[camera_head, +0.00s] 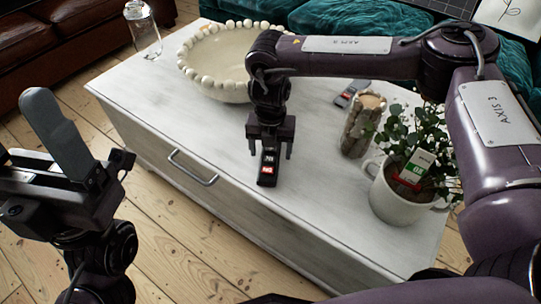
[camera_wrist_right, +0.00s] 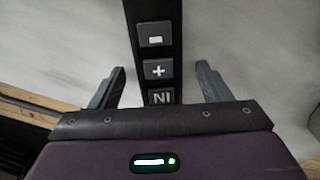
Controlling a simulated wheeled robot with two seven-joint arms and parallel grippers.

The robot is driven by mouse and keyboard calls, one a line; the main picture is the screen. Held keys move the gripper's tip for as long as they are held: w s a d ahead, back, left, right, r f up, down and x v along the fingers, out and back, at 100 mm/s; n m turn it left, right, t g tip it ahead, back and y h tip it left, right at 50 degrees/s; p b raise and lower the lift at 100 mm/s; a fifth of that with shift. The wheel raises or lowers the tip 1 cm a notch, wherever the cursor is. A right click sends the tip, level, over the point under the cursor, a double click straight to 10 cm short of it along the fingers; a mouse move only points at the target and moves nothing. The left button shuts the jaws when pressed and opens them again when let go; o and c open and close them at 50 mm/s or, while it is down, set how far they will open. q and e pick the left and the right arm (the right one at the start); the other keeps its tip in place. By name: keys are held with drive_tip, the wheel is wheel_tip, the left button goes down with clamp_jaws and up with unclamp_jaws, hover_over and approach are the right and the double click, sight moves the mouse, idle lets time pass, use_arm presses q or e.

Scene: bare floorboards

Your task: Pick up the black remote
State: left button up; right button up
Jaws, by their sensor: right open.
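A black remote (camera_head: 267,178) with white and red labels lies on the whitewashed table near its front side. In the right wrist view the remote (camera_wrist_right: 157,45), with button symbols, runs up the picture between the fingers. My right gripper (camera_head: 269,152) points down over the remote, one finger on each side. It is open, with gaps between the fingers (camera_wrist_right: 158,88) and the remote; part of the remote is hidden by the gripper body. My left gripper (camera_head: 95,140) is at the left, in front of the table, open and empty.
A beaded bowl (camera_head: 225,90) stands behind my right gripper. A second dark remote-like item (camera_head: 350,92), a wooden holder (camera_head: 361,130) and a potted plant in a white mug (camera_head: 400,200) are to the right. A glass bottle (camera_head: 143,30) stands at far left. The table's front left is clear.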

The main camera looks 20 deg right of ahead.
drive_tip(key=c, duration=1.1)
drive_tip(key=shift+c, duration=0.2)
